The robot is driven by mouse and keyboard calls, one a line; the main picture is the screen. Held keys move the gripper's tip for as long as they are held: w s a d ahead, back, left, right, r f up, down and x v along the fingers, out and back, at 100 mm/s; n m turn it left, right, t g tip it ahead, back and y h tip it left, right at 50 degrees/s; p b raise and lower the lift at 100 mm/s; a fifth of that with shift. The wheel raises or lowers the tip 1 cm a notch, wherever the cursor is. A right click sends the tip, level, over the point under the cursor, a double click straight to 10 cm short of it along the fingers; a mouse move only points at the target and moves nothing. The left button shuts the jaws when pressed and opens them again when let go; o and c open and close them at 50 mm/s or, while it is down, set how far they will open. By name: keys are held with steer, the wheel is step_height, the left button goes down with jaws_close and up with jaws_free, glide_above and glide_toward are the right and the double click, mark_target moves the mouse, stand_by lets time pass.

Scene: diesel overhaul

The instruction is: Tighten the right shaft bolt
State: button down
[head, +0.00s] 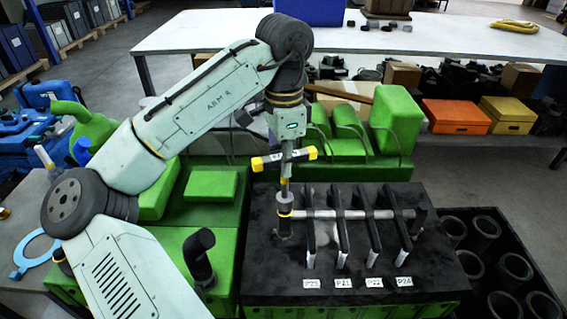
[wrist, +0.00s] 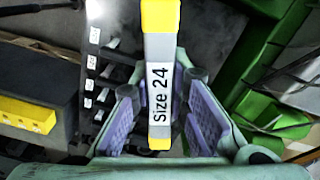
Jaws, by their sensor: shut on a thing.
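My gripper (head: 287,146) is shut on the T-handled wrench (head: 268,161), a grey bar with yellow ends. In the wrist view, the wrench (wrist: 160,85) reads "Size 24" and lies between the purple-padded fingers. The wrench stem points down, close to upright, to a socket with a yellow band at the left end of the rocker shaft (head: 355,214). The socket hides any bolt there; I cannot tell whether it is seated. The shaft's right end support (head: 420,214) stands clear of the wrench.
Several black rocker arms (head: 374,215) stand along the shaft, above white labels on the black engine head (head: 270,275). A black bent pipe (head: 199,255) rises at the left. Black cylinders (head: 483,228) fill a crate at the right. A white table (head: 450,42) stands behind.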

steer(key=n, duration=0.8)
steer(key=shift+d, duration=0.1)
steer(key=n, duration=0.8)
steer(key=shift+d+n, duration=0.1)
steer(key=shift+n, duration=0.3)
steer(key=n, duration=1.2)
steer(key=shift+d, duration=0.1)
steer(key=n, duration=0.4)
steer(key=shift+f, duration=0.15)
